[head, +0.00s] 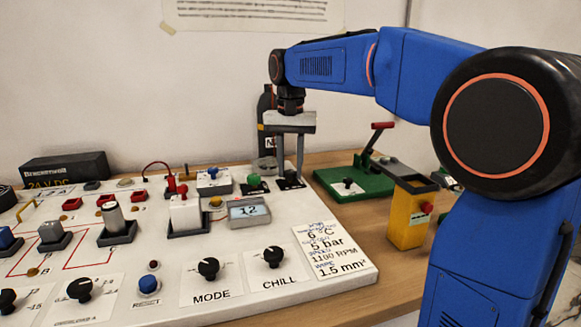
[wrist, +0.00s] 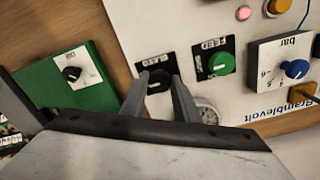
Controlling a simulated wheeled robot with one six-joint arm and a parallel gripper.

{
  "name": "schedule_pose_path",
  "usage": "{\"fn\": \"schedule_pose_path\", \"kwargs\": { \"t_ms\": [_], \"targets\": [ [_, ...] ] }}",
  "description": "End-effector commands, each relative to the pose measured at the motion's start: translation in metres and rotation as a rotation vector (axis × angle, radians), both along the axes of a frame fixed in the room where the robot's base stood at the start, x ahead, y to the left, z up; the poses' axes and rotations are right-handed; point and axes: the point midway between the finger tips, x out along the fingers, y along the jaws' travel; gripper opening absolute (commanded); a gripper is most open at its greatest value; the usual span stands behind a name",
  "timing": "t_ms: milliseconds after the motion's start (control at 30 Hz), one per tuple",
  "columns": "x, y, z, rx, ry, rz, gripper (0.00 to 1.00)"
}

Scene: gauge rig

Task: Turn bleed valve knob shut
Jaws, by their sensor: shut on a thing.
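The bleed valve knob (wrist: 158,83) is black and sits on a black label plate at the panel's edge. In the wrist view it lies between my two fingertips (wrist: 160,79), one on each side. My gripper is shut on it. The fingers partly cover the plate's lettering, and I cannot read the knob's angle for sure. In the head view my gripper (head: 290,176) points straight down at the back right of the white panel (head: 270,212), with its tips at the knob's plate. The knob is mostly hidden there.
A green FEED knob (wrist: 221,63) sits beside the bleed knob. A blue knob (wrist: 295,69) is on a white bar box. A round gauge (wrist: 207,114) is partly covered by my gripper. A green board (head: 345,180) and a yellow box (head: 407,218) stand to the right on the wooden table.

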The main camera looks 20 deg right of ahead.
Motion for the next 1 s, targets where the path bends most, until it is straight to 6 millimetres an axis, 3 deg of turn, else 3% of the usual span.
{"fn": "schedule_pose_path", "kwargs": {
  "t_ms": [633,667,700,1000],
  "targets": [
    [0.0007,0.0000,0.0010,0.000,-0.004,-0.046,0.05],
    [0.0007,0.0000,0.0010,0.000,-0.004,-0.046,0.35],
    [0.0006,0.0001,0.0010,0.000,-0.003,-0.046,0.44],
    [0.0004,0.0001,0.0008,0.000,-0.001,-0.045,0.47]
  ]
}}
